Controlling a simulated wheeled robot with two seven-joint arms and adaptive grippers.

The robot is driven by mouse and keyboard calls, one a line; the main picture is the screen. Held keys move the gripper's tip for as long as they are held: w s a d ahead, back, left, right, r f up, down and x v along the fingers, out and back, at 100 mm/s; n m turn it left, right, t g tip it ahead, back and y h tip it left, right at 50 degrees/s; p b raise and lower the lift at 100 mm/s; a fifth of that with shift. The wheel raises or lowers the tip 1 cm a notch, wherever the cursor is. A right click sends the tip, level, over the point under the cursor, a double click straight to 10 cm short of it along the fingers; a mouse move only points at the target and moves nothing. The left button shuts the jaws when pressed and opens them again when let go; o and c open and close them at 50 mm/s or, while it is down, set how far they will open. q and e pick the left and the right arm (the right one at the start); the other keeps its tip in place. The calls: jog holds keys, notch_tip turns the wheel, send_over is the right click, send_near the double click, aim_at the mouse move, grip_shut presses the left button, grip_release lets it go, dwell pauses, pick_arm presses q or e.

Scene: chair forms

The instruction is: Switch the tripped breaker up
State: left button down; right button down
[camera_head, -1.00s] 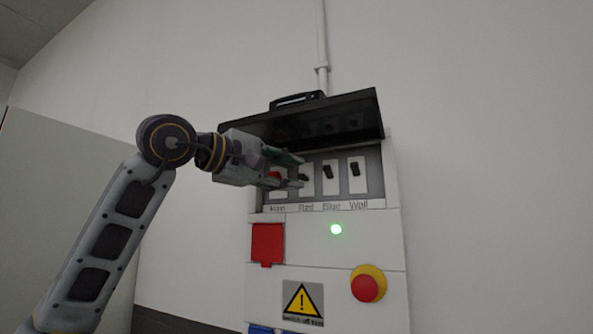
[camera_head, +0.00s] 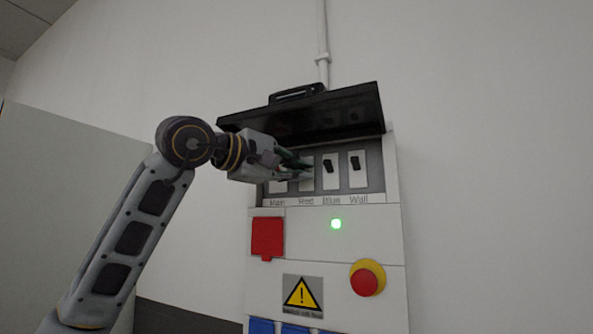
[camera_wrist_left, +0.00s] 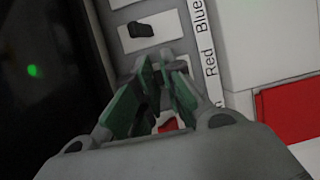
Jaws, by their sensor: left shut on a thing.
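The breaker panel (camera_head: 378,172) holds a row of switches labelled Main, Red, Blue and Wall. The black Blue switch (camera_head: 328,166) and Wall switch (camera_head: 355,162) sit high on their white plates. The Blue switch also shows in the left wrist view (camera_wrist_left: 136,29). My left gripper (camera_head: 308,168) is at the Red position, its green-padded fingers (camera_wrist_left: 166,66) shut on the Red breaker switch, which they hide. Part of the red Main switch (camera_wrist_left: 168,125) shows between the fingers in the left wrist view. My right gripper is not in view.
The black cover (camera_head: 310,117) is raised above the switches, close over my left gripper. Below are a green light (camera_head: 336,224), a red socket cover (camera_head: 267,238), a red emergency button (camera_head: 364,282) and a warning sign (camera_head: 302,296). Space right of the box is clear.

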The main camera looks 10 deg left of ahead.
pick_arm(q)
jog(key=shift+r+g+y, duration=0.3)
jog(key=shift+g+y, duration=0.1)
jog(key=shift+g, duration=0.1)
dwell(0.3)
jog(key=c, duration=1.5)
grip_release()
jog(key=shift+a, duration=0.1)
jog(key=v, duration=1.1)
jog(key=shift+s+a, duration=0.2)
jog(key=shift+s, duration=0.15)
jog(key=shift+o, duration=0.3)
